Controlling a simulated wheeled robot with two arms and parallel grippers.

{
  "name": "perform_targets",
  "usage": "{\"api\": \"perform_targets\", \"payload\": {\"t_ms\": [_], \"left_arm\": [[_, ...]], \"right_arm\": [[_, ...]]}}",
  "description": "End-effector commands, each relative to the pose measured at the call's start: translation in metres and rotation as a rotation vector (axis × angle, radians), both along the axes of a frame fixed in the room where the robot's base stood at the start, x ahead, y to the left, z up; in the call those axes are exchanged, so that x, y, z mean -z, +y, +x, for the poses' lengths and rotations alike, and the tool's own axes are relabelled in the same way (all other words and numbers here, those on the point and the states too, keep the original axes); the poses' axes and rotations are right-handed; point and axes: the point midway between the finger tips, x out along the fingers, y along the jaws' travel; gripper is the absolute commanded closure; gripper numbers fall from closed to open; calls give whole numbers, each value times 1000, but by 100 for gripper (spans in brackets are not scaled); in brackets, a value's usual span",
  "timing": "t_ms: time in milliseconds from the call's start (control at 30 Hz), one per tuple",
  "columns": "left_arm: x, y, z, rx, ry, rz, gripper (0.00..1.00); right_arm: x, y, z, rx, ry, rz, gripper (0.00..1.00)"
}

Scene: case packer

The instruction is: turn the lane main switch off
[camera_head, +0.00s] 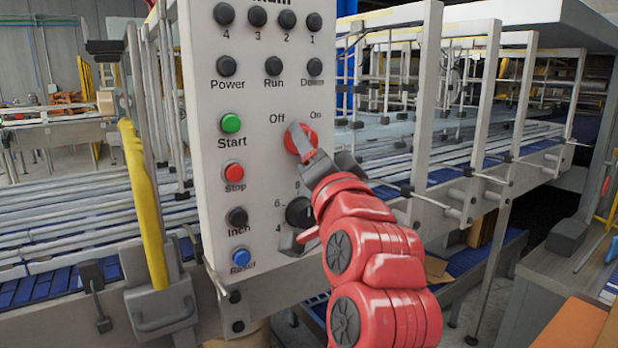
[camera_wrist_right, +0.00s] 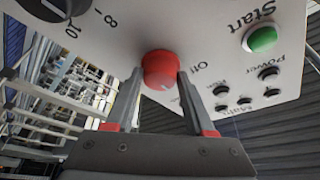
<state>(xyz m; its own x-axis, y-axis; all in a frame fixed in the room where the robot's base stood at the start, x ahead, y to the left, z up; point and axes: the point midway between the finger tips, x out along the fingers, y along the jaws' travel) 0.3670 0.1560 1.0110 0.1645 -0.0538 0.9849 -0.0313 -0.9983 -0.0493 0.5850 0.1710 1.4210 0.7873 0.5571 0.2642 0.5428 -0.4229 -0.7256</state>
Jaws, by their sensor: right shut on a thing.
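The lane main switch (camera_head: 300,139) is a red round knob on the light control panel (camera_head: 262,181), between the printed words Off and On. It also shows in the right wrist view (camera_wrist_right: 160,70), close in front of the fingers. My right gripper (camera_head: 308,148) reaches in from the lower right, and its two grey fingers are shut on the switch, one on each side. In the right wrist view the right gripper (camera_wrist_right: 158,88) has the knob between its fingertips. The word On is hidden in the wrist view. My left gripper is in neither view.
On the panel are a green Start button (camera_head: 230,123), a red Stop button (camera_head: 234,173), a blue Reset button (camera_head: 241,258) and a black dial (camera_head: 299,212) just below the switch. A yellow handle (camera_head: 143,205) stands left. Conveyor rails run behind the panel.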

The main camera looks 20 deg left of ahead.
Motion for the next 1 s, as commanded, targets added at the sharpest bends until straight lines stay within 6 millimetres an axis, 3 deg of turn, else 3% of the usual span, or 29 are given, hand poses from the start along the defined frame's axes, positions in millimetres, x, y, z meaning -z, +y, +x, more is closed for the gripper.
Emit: {"api": "perform_targets", "payload": {"t_ms": [33,400,700,1000], "left_arm": [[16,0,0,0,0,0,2],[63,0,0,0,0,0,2],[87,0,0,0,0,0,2],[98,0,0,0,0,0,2]], "right_arm": [[8,-2,1,4,-38,-27,100],[8,-2,3,3,-309,-246,100],[6,-3,4,3,-500,-394,100],[4,-2,4,0,-614,-484,100]]}}
